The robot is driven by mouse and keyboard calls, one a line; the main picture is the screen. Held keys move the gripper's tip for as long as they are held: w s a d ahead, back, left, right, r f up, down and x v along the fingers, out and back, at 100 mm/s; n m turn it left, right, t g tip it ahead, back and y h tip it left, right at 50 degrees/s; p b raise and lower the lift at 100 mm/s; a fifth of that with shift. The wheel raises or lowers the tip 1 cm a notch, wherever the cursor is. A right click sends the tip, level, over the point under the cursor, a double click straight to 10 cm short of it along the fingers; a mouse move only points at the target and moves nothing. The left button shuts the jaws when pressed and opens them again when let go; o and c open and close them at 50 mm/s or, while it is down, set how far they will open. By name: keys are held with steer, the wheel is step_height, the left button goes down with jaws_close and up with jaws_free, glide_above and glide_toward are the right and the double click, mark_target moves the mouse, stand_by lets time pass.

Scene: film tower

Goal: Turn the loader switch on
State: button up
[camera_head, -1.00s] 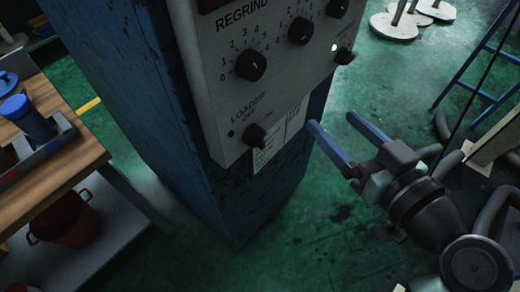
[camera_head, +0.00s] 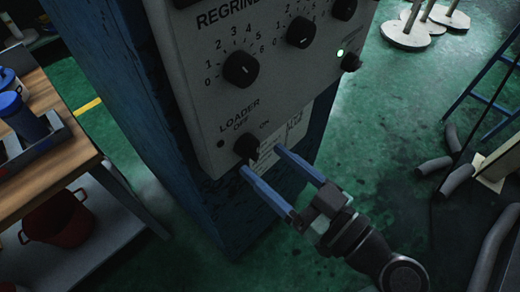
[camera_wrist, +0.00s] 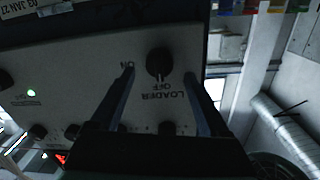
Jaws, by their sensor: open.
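The loader switch (camera_head: 246,146) is a black knob low on the grey control panel (camera_head: 205,110), under the label LOADER with OFF and ON marks. My gripper (camera_head: 262,160) is open, its two blue fingers just below and in front of the knob, one tip to each side. In the wrist view the picture is upside down. The loader switch (camera_wrist: 159,62) shows beyond and between the fingertips of my gripper (camera_wrist: 160,75). Its pale pointer line faces the OFF label there. I cannot tell whether a finger touches the knob.
Above the switch are the regrind knob (camera_head: 240,69), another dial (camera_head: 302,32) and a lit green lamp (camera_head: 340,53). A wooden bench (camera_head: 50,160) with blue-lidded containers stands at left, a red bucket (camera_head: 58,218) below it.

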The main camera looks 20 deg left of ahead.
mark_target(250, 149)
steer(key=shift+x, duration=1.5)
steer(key=shift+c, duration=0.3)
jaws_close()
